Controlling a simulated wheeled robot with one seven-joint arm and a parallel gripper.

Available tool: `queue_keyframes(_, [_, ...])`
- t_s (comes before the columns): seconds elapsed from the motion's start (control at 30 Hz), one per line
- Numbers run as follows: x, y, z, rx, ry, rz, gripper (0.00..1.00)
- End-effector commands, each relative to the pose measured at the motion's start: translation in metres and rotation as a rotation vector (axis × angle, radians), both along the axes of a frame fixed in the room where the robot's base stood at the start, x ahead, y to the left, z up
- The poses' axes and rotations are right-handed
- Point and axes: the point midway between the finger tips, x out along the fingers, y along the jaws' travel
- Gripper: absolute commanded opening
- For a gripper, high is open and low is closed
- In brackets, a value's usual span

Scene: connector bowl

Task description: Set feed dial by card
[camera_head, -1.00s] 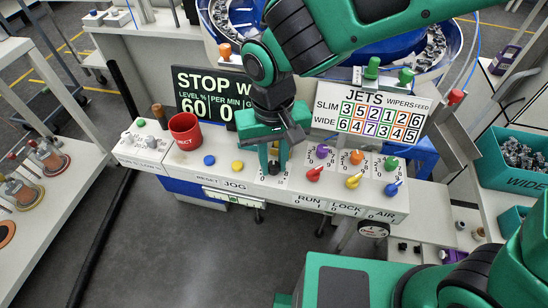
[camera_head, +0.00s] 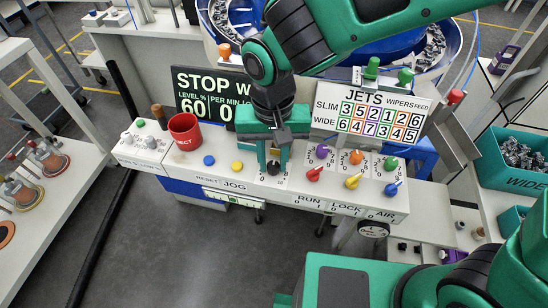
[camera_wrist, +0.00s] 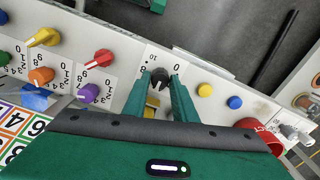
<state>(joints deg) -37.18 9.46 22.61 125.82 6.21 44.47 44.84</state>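The black dial (camera_head: 273,167) is on the white panel beneath my gripper, with a number scale around it. It also shows in the wrist view (camera_wrist: 160,75). My gripper (camera_wrist: 161,77) points down with one finger on each side of this dial; the fingers look apart, with narrow gaps beside it. The dial's pointer direction is hard to make out. The card (camera_head: 372,112) stands behind the panel, headed JETS, WIPERS and FEED. Its SLIM row reads 3 5 2 1 2 6 and its WIDE row 6 4 7 3 4 5.
A red REJECT cup (camera_head: 185,132) and a STOP sign (camera_head: 205,98) stand left.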

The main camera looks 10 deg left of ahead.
Motion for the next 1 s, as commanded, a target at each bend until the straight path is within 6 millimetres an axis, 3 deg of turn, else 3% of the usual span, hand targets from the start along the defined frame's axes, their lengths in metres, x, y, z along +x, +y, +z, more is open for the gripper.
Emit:
queue_keyframes(0.47, [-0.002, -0.001, 0.007, -0.003, 0.005, 0.003, 0.4])
queue_keyframes(1.0, [0.0, -0.001, 0.095, 0.0, 0.002, 0.001, 0.4])
